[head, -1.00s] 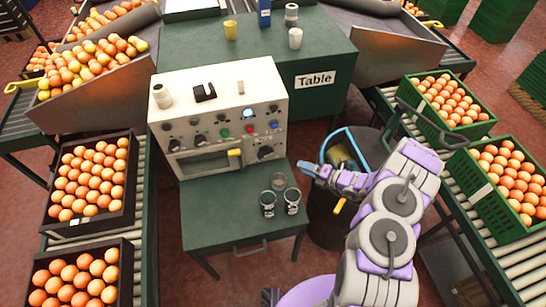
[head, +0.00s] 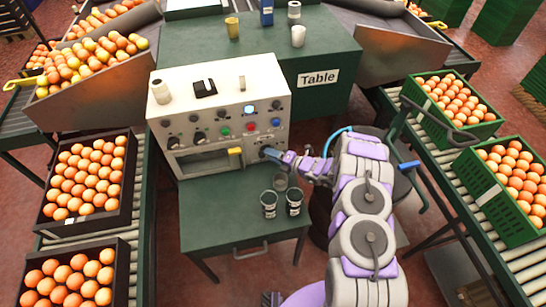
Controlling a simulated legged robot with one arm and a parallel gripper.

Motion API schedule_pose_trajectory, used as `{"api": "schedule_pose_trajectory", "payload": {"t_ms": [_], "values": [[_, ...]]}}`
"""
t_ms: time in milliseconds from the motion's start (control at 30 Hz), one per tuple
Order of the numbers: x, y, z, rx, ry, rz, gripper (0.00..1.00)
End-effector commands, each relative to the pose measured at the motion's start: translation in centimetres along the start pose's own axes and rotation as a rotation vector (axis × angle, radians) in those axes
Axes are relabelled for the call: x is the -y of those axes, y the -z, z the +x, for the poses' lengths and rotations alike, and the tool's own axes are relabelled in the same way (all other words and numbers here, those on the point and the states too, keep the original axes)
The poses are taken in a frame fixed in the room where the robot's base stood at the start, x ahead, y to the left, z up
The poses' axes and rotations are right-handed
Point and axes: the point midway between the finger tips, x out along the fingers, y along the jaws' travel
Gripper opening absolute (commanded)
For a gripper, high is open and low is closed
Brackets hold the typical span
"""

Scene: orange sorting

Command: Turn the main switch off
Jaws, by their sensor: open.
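No readable label shows which control is the main switch. A black switch block (head: 205,88) sits on its upper part. My gripper (head: 267,153) is at the lower right of the panel face, by the place of a dark rotary knob that it now covers. The jaws are open, small in view. Whether they touch or surround the knob I cannot tell. A yellow handle (head: 236,152) is just left of my gripper.
A dark bin (head: 320,220) with a blue rim is partly behind my arm. A green table (head: 330,95) is behind the panel.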

Motion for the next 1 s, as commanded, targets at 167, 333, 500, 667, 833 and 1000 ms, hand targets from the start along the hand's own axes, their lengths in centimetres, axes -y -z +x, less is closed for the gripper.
{"api": "schedule_pose_trajectory", "payload": {"t_ms": [167,333,500,667,833,1000], "values": [[-0.03,0.00,0.13,0.000,0.000,0.000,0.45],[-0.03,-0.01,0.10,0.000,0.000,0.000,0.38],[-0.02,-0.02,0.06,0.000,0.000,0.001,0.22],[0.02,-0.01,0.09,0.000,0.001,0.001,0.06],[0.08,-0.01,0.10,0.000,0.002,0.002,0.00],[0.10,0.00,0.12,-0.001,0.007,-0.002,0.00]]}}
